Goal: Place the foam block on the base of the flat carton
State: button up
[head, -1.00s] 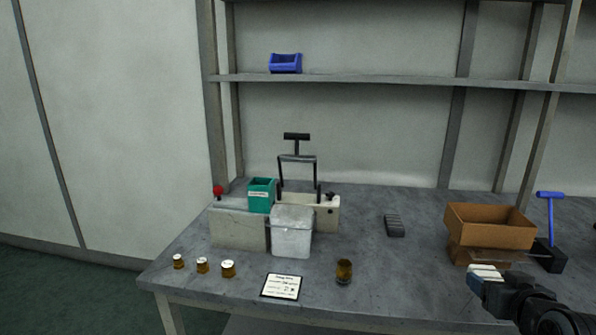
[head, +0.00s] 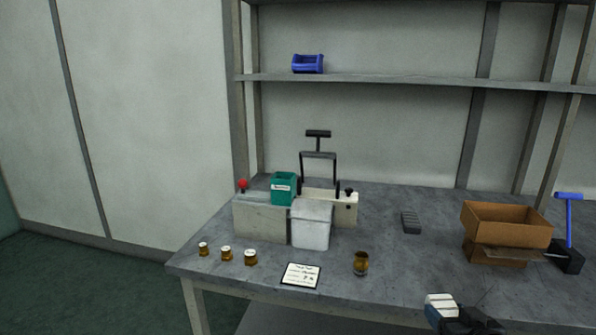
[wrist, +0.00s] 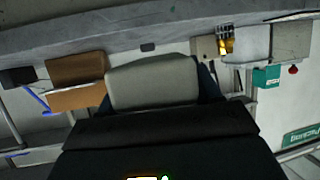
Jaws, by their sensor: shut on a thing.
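The foam block (wrist: 153,84) is a pale grey-white block that fills the middle of the wrist view. My gripper (wrist: 155,97) is shut on it, with dark fingers on both sides. In the head view the block's white end (head: 440,299) shows above the bottom edge, in front of the bench. My gripper (head: 445,315) is mostly cut off there. The brown carton (head: 505,236) stands open at the right of the bench, with a flap at its front. Its inner floor is hidden. It also shows at the left of the wrist view (wrist: 77,68), apart from the block.
A blue T-shaped tool (head: 568,222) stands right of the carton, and a dark ribbed block (head: 410,222) lies left of it. An amber glass jar (head: 361,263), a label card (head: 301,274) and several small jars line the front. A white bin (head: 312,224) stands behind.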

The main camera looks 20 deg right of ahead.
jog(key=a+f+n+y, duration=0.1)
jog(key=a+f, duration=0.4)
jog(key=a, duration=0.3)
jog(key=a+f+n+y, duration=0.2)
jog(key=a+f, duration=0.2)
jog(key=a, duration=0.4)
jog(key=a+f+n+t+y, duration=0.1)
jog(key=a+f+y, duration=0.1)
jog(key=a+f, duration=0.3)
jog(key=a, duration=0.2)
jog(key=shift+a+f+n, duration=0.3)
jog(key=shift+a+f, duration=0.05)
jog(key=shift+a, duration=0.05)
jog(key=shift+w, duration=0.1)
